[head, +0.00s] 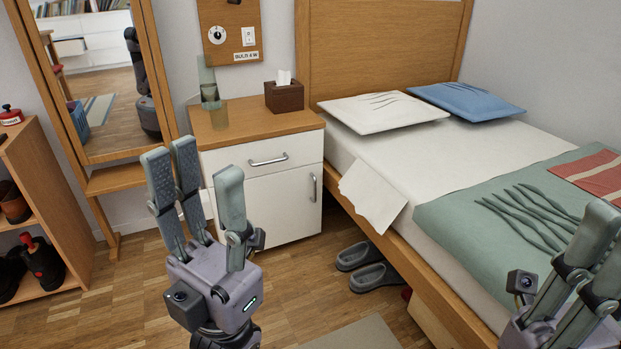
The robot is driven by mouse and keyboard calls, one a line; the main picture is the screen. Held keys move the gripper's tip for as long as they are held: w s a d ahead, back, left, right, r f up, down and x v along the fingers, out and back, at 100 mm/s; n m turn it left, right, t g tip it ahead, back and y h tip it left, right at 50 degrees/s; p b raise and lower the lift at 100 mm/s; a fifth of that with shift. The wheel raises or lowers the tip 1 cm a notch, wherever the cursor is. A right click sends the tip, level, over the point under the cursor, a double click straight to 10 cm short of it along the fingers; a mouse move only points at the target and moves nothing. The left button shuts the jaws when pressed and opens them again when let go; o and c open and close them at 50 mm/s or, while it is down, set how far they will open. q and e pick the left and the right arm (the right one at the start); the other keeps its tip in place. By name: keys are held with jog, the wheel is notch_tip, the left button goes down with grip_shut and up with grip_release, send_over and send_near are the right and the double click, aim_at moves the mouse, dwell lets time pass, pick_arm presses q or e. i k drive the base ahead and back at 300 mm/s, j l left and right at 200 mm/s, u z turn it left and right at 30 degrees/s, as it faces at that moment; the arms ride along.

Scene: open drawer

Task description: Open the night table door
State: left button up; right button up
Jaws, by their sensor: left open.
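The night table (225,126) has a wooden top and a white front, and stands against the wall left of the bed. Its drawer with a horizontal metal handle is at the top, shut. Below it is the white door (278,204), shut, with a vertical metal handle (313,187) near its right edge. My left gripper (205,165) is open and empty, fingers up, in front of the table's left side, covering part of the door.
The bed (450,140) stands close to the right of the night table. Grey slippers (368,268) lie on the floor beside the bed frame. A tissue box (284,96) and a glass are on the tabletop. A mirror and a shoe shelf (45,190) stand at left.

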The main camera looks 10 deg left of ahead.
aim_at(286, 204)
jog(key=i+j, duration=0.15)
jog(key=j, duration=0.15)
jog(key=i+j, duration=0.15)
jog(key=j, duration=0.2)
jog(key=i+j, duration=0.15)
jog(key=j, duration=0.15)
jog(key=i, duration=0.6)
jog(key=j+u, duration=0.05)
